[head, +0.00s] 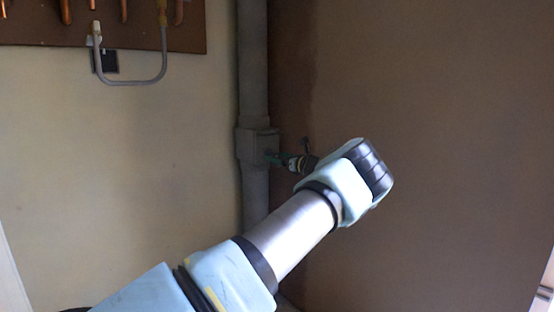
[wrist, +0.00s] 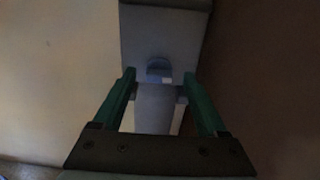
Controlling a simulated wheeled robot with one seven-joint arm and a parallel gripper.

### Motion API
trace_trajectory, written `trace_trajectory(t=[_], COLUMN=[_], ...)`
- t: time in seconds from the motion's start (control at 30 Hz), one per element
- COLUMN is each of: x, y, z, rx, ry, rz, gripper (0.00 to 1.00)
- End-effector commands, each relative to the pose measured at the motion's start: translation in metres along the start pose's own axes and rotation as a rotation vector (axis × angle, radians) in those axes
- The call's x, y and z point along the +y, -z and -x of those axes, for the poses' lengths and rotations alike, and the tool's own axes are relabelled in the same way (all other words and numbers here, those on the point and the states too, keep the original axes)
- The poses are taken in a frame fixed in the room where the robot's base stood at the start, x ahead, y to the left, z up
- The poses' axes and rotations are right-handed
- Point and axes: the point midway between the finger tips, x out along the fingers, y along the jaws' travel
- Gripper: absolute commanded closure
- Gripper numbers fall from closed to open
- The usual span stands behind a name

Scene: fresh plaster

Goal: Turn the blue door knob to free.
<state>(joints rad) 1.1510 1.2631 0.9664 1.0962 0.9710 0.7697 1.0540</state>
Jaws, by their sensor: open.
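A small blue knob (wrist: 159,68) sits on the face of a grey box in the wrist view, dim and partly in shadow. The grey box (head: 252,146) is set on a vertical grey post in the head view, where I cannot make out the knob. My gripper (wrist: 160,76) is open, with its two green fingers on either side of the knob in the picture. I cannot tell how deep the fingertips reach, and no contact shows. In the head view my gripper (head: 271,157) points left at the box, its tips close to it. The knob's turned position is unclear.
The grey post (head: 253,60) runs up between a cream wall (head: 110,180) and a brown surface (head: 440,120) on the right. A brown board (head: 140,35) with copper pipes and a grey hose hangs at upper left. Clear space lies in front of the cream wall.

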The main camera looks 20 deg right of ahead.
Motion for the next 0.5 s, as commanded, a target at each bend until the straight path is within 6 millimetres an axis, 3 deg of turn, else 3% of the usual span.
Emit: trace_trajectory(t=[0.37,0.5], x=[0.0000,0.0001], y=[0.0002,0.0002], z=[-0.0063,-0.0063], rx=[0.001,0.001], ry=[0.000,0.000], rz=[0.000,0.000], gripper=[0.25,0.40])
